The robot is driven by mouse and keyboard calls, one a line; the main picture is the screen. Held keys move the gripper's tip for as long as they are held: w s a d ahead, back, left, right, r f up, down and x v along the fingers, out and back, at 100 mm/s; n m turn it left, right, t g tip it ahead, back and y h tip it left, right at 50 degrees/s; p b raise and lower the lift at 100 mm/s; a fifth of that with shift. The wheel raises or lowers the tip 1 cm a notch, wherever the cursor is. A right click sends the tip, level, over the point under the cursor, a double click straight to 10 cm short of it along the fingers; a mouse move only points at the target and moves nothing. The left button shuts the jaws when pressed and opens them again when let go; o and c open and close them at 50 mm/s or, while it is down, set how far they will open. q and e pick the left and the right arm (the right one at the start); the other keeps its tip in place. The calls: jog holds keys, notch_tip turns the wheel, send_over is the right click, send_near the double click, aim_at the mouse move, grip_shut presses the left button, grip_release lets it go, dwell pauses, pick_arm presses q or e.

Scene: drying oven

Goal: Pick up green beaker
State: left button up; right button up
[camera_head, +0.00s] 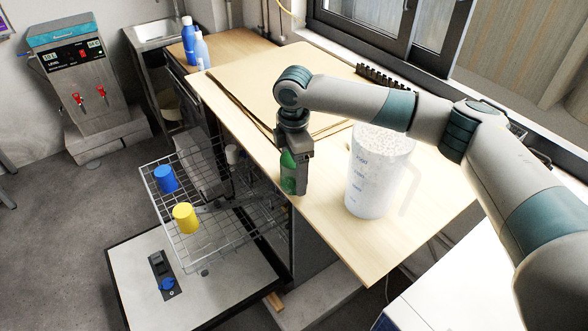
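The green beaker (287,174) stands at or near the left edge of the wooden tabletop, partly hidden by my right gripper. My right gripper (295,172) reaches down over it from above, with one dark finger in front of its right side. The other finger is hard to make out, so I cannot tell whether the gripper is open around the beaker or shut on it. My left gripper is not in view.
A large white measuring jug (372,180) stands close to the right of my gripper. A wire rack (205,240) sticks out below the tabletop (345,235), holding a blue beaker (166,179) and a yellow beaker (186,218). A flat board (250,78) lies behind.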

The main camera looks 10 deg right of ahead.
jog(key=c, duration=0.9)
jog(key=shift+r, duration=0.1)
jog(key=shift+c, duration=0.2)
